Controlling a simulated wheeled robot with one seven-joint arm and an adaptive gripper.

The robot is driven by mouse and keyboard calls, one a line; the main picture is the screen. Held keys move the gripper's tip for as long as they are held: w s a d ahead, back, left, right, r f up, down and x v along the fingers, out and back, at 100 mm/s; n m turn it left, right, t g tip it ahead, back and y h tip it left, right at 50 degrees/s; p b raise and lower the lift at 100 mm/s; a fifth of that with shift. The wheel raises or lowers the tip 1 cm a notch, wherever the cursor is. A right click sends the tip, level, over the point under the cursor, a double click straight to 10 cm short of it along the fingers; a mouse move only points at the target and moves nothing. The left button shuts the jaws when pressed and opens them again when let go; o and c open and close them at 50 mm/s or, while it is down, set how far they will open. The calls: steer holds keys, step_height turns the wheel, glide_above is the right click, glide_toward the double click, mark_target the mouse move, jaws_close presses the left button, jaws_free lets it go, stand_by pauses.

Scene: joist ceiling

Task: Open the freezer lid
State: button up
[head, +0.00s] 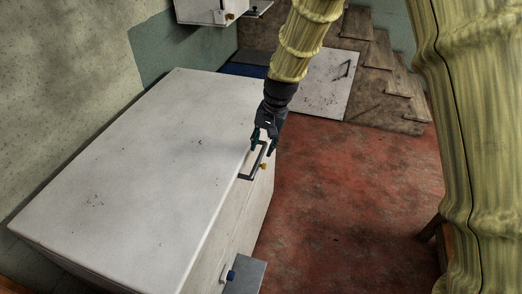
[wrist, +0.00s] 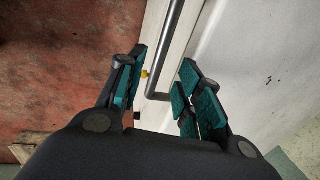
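The freezer is a white chest (head: 222,240) with a flat, speckled white lid (head: 130,150), which lies shut. A dark grey bar handle (head: 246,177) stands at the lid's right edge. My gripper (head: 262,148) is at the far end of this handle, pointing down. In the wrist view the handle (wrist: 172,40) runs between the two teal-padded fingers of my gripper (wrist: 163,68), with a visible gap on both sides. The fingers are open and hold nothing. The handle's bent end (wrist: 158,95) shows between them.
A small yellow knob (head: 263,166) sits beside the handle on the freezer's side. A grey box with a blue knob (head: 231,275) juts out at the near right. Wooden steps (head: 385,65) and a white panel (head: 325,85) are behind.

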mark_target(260, 155)
steer(key=shift+w+a+f, duration=0.1)
steer(key=shift+a+f, duration=0.1)
steer(key=shift+f, duration=0.85)
steer(key=shift+w+a+f, duration=0.1)
steer(key=shift+a+f, duration=0.1)
steer(key=shift+f, duration=0.8)
steer(key=shift+s, duration=0.1)
jaws_close()
